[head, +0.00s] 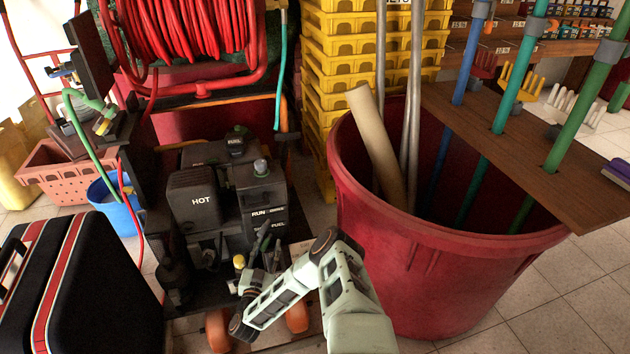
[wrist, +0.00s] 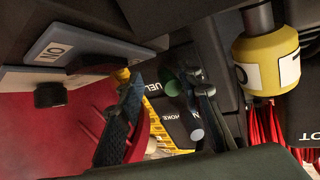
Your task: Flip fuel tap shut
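The engine (head: 192,195) is a dark block with a HOT cover and white RUN/CHOKE and FUEL lettering. The FUEL label (head: 278,225) is on its right front, and partial lettering (wrist: 152,86) shows between my fingers in the wrist view. My gripper (head: 267,238) is low at the engine's front right. In the wrist view my gripper (wrist: 162,85) has its two dark fingers apart, with nothing clearly held between them. I cannot make out the tap lever for certain; the fingers and shadow hide that area.
A big red bin (head: 450,270) stands right of my arm. A black case (head: 95,280) stands left.

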